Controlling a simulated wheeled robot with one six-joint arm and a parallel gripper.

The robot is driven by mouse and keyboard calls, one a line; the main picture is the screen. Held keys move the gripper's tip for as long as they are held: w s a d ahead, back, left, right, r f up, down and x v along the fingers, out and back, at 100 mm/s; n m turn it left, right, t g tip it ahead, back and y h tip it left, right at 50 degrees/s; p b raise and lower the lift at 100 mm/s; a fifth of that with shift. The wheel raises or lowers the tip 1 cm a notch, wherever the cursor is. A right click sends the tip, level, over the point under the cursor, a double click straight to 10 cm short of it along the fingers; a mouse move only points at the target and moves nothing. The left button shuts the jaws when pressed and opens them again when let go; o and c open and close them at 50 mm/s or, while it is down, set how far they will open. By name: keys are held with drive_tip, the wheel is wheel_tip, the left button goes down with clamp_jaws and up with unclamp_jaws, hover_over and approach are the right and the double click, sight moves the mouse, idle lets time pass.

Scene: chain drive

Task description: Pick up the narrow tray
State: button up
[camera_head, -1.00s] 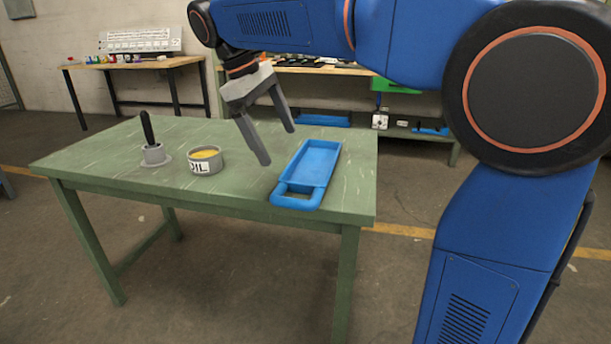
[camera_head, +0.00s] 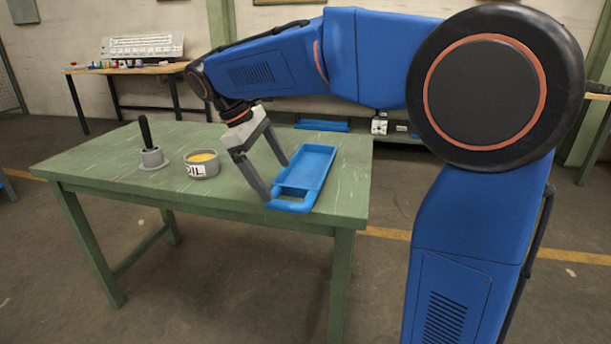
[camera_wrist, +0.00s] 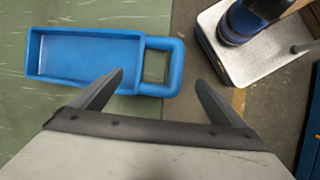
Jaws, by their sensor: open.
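The narrow tray (camera_head: 313,169) is blue, long and shallow, with a loop handle at its near end. It lies flat on the green table (camera_head: 110,150) near the right edge. My gripper (camera_head: 277,181) is open and empty, low over the tray's left side near the handle end. In the wrist view the tray (camera_wrist: 88,57) lies ahead of my gripper (camera_wrist: 160,78), its handle (camera_wrist: 176,66) between and beyond the two fingertips. I cannot tell whether a fingertip touches the tray.
An oil tin (camera_head: 202,164) with yellow contents and a grey holder with a black-handled tool (camera_head: 150,148) stand left of my gripper. A back bench (camera_head: 150,69) holds small coloured items. The table's front left is clear.

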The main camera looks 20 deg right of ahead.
sight(286, 191)
drive_tip(key=shift+x, duration=3.35)
drive_tip(key=shift+s+d+r, duration=0.1)
drive_tip(key=shift+d, duration=0.05)
drive_tip(key=c, duration=1.9)
drive_tip(key=shift+c, duration=1.2)
drive_tip(key=shift+r, duration=0.15)
